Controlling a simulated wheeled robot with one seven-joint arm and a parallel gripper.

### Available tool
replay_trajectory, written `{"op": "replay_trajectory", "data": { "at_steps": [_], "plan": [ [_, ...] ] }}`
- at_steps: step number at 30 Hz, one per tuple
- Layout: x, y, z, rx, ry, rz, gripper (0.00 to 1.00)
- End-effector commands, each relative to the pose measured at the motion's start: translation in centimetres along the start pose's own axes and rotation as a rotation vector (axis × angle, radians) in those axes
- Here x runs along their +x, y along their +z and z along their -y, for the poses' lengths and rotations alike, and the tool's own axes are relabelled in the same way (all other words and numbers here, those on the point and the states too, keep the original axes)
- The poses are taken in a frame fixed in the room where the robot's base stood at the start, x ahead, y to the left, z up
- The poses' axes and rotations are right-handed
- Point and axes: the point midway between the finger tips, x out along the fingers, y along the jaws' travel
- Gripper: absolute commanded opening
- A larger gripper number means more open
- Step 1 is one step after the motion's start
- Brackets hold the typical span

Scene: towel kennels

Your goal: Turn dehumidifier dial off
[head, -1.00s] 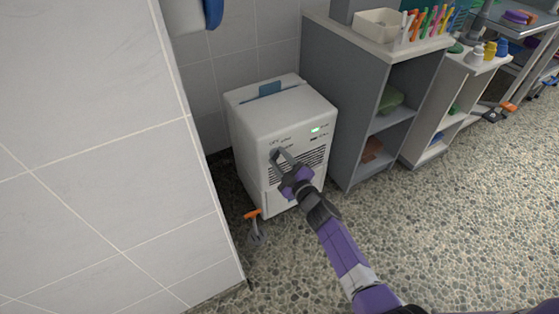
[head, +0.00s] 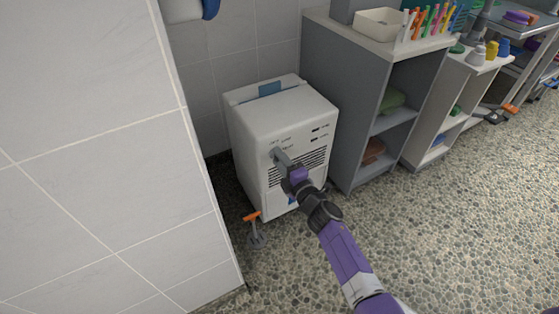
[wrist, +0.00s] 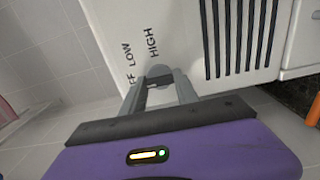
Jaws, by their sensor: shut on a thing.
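The white dehumidifier (head: 285,120) stands on the floor against the tiled wall. Its grey dial (wrist: 158,71) is on the upper left of the front, above the vent slots. In the wrist view the labels LOW, HIGH and a partly hidden OFF show beside the dial. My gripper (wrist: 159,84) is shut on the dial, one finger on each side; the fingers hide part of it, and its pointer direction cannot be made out. In the head view my gripper (head: 279,155) reaches the dial from the lower right. The indicator (head: 317,129) on the front looks dark.
A grey shelf unit (head: 345,110) stands close on the dehumidifier's right. A tiled wall (head: 100,150) rises on the left. The pebbled floor (head: 440,230) at right is open.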

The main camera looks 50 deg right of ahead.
Motion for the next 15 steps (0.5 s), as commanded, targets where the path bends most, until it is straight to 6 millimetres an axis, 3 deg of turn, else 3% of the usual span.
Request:
{"op": "replay_trajectory", "data": {
  "at_steps": [15],
  "plan": [
    [-0.1,-0.06,0.18,-0.033,-0.003,-0.001,0.0]
  ]
}}
